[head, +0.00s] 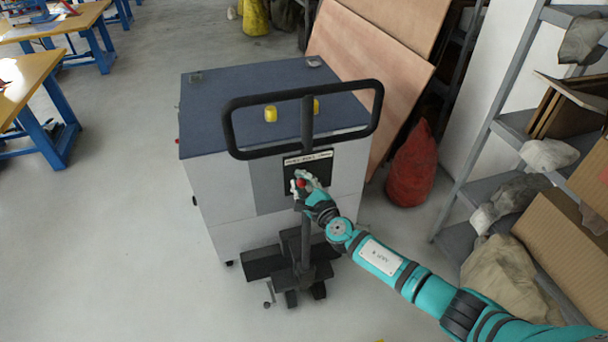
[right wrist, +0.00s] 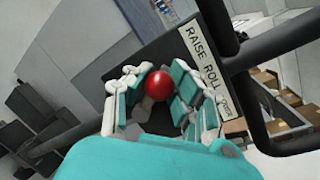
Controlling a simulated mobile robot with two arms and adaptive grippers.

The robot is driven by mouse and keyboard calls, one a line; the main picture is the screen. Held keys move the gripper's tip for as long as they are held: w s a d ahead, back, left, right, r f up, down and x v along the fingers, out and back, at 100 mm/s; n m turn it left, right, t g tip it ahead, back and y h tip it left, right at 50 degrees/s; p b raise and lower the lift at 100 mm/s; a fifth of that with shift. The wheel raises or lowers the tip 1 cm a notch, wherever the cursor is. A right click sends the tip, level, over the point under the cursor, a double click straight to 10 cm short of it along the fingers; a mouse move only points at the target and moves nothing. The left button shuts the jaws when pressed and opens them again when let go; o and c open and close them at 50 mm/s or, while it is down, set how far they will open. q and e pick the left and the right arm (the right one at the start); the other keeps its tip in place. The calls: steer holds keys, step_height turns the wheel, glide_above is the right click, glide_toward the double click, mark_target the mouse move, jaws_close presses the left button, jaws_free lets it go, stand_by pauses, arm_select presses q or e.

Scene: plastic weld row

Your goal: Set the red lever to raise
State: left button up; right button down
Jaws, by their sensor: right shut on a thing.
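The red lever shows as a round red knob (right wrist: 159,85) between the fingers of my right gripper (right wrist: 160,98) in the right wrist view. My right gripper is shut on it, and the fingers hide its stem. In the head view the red knob (head: 301,183) is small, with the right gripper (head: 302,180) around it. A black plate (right wrist: 130,58) lies behind the knob. A white label (right wrist: 205,65) beside it reads "RAISE ROLL" and then smaller words I cannot make out. My left gripper is not in view.
A black handlebar (head: 300,92) on a post stands above the lever, before a grey cabinet (head: 230,190) with a blue top. A red sack (head: 412,165) and shelves (head: 480,150) stand to the right.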

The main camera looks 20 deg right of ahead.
steer(key=shift+s+a+f+n, duration=0.1)
steer(key=shift+a+f+n, duration=0.05)
steer(key=shift+f+n, duration=0.2)
steer(key=c, duration=1.3)
jaws_free()
steer(key=shift+c, duration=0.2)
steer(key=o, duration=0.3)
steer(key=shift+r, duration=0.25)
steer(key=v, duration=1.2)
